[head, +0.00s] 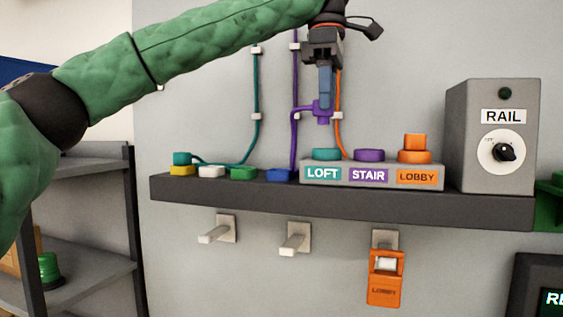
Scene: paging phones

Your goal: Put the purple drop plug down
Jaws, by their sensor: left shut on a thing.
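My left gripper (325,96) reaches in from the top and points down. It is shut on the purple drop plug (322,112), held above the shelf and the labelled box. A purple cord (294,137) runs from the plug to the wall and down. Below, the grey box (310,184) carries a teal LOFT socket (327,154), a purple STAIR socket (369,155) and an orange LOBBY socket (414,157). Left of the box are a blue pad (279,175), a green pad (243,174), a white pad (211,171) and a yellow pad (181,171). My right gripper is not in view.
An orange plug (415,141) sits on the LOBBY socket, a teal plug (181,158) on the yellow pad. A grey RAIL box (490,150) with a knob stands at the shelf's right. Pegs are below; an orange LOBBY tag (385,285) hangs from the right one.

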